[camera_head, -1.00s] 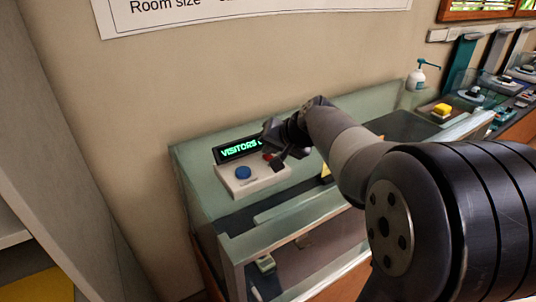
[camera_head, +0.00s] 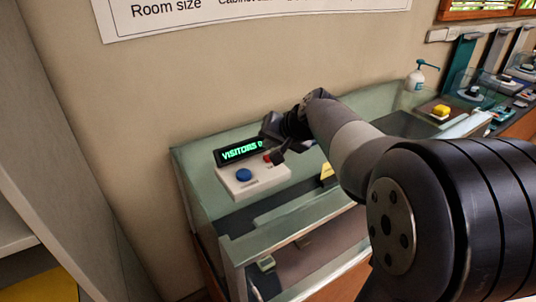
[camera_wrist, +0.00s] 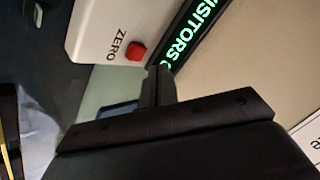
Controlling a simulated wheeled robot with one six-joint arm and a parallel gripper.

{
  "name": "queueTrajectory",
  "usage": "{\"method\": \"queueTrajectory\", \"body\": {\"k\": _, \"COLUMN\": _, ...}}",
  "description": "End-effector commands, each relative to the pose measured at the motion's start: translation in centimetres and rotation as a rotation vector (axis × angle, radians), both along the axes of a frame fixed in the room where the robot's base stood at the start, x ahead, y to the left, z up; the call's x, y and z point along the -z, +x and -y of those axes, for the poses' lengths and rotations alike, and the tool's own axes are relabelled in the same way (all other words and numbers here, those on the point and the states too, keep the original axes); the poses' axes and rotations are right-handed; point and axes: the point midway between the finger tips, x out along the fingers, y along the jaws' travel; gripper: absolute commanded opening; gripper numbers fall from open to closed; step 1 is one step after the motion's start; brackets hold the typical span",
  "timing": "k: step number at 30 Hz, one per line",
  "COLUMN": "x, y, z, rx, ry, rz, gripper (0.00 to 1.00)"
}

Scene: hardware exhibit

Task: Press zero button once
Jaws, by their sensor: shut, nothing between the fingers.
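A white button box (camera_head: 252,181) stands on the counter by the wall, with a round blue button (camera_head: 243,175) at its left and a red button (camera_head: 267,158) at its right. In the wrist view the red button (camera_wrist: 136,51) sits beside the label "ZERO" on the white box (camera_wrist: 97,27). A black display (camera_head: 240,151) behind the box reads "VISITORS" in green; its end is hidden by my gripper. My gripper (camera_head: 274,158) is shut and empty, right at the red button in the head view. In the wrist view my gripper (camera_wrist: 155,72) appears just short of the button; contact cannot be told.
The box stands on a glass-sided display case (camera_head: 190,172) against the beige wall. A tall grey panel (camera_head: 75,150) is at the left.

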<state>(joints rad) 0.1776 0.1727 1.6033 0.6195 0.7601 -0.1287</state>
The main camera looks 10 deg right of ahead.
Motion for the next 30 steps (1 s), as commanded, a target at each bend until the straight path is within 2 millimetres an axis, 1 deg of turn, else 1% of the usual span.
{"method": "queueTrajectory", "body": {"k": 1, "x": -1.0, "y": 0.0, "z": 0.0, "rx": 0.001, "ry": 0.0, "rz": 0.001, "gripper": 0.0}}
{"method": "queueTrajectory", "body": {"k": 3, "x": -1.7, "y": 0.0, "z": 0.0, "rx": 0.001, "ry": 0.0, "rz": 0.001, "gripper": 0.0}}
{"method": "queueTrajectory", "body": {"k": 9, "x": -3.7, "y": 0.0, "z": 0.0, "rx": 0.0, "ry": -0.001, "rz": 0.001, "gripper": 0.0}}
{"method": "queueTrajectory", "body": {"k": 11, "x": -4.1, "y": 0.0, "z": 0.0, "rx": 0.0, "ry": -0.001, "rz": 0.001, "gripper": 0.0}}
{"method": "queueTrajectory", "body": {"k": 30, "x": -4.1, "y": 0.0, "z": 0.0, "rx": 0.001, "ry": 0.0, "rz": 0.001, "gripper": 0.0}}
